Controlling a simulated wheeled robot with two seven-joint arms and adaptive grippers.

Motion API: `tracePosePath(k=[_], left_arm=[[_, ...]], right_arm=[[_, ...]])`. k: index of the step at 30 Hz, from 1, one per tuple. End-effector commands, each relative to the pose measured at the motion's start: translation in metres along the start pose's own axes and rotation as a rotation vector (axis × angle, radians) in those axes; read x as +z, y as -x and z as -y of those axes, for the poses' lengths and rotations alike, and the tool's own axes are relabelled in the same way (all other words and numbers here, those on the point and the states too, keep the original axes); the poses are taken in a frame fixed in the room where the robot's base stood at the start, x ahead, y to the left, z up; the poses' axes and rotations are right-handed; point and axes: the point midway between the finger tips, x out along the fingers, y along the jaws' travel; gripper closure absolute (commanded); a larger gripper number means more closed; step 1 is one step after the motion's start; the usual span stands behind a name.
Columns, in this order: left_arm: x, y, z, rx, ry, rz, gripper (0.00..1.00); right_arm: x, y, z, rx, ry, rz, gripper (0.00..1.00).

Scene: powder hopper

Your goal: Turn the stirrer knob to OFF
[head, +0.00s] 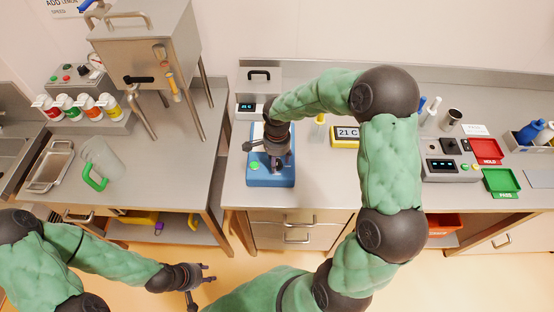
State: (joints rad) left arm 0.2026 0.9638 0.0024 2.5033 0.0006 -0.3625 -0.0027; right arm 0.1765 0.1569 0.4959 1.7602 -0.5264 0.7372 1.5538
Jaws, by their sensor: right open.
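A blue box-shaped device (284,181) that looks like the stirrer stands near the front of the middle bench, with a green button (255,166) on its left front. My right gripper (276,166) is over the top of this device, pointing down, with its jaws open. The gripper covers the middle of the device, so the knob and its markings are hidden. I cannot tell whether the fingers touch the knob. My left gripper (203,284) is open and empty, low in front of the benches, away from the device.
A yellow display reading 21 C (346,133) stands right of the device, partly behind my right arm. Further right are a control box (452,168), a red tray (487,150) and a green tray (500,181). The left bench holds a steel hopper (150,50) and a jug (102,160).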

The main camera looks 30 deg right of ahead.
Motion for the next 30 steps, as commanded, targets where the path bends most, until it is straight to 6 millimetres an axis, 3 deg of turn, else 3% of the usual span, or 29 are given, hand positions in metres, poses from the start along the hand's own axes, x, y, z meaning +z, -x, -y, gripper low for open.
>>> tracePosePath(k=[8, 12, 14, 30], left_arm=[[0.0000, 0.0000, 0.0000, 0.000, 0.000, 0.000, 0.60], [0.0000, 0.0000, 0.0000, 0.000, 0.000, 0.000, 0.60], [-0.0001, 0.0000, 0.0000, 0.000, 0.000, 0.000, 0.60], [-0.0001, -0.0015, 0.0005, 0.000, 0.000, 0.000, 0.60]], right_arm=[[-0.0002, -0.0006, 0.0001, -0.001, 0.000, 0.000, 0.48], [-0.0003, -0.0005, 0.0001, -0.001, -0.001, 0.000, 0.88], [-0.0003, -0.0005, 0.0002, -0.001, -0.001, 0.000, 1.00], [-0.0003, -0.0005, 0.0003, -0.002, 0.125, 0.000, 1.00]])
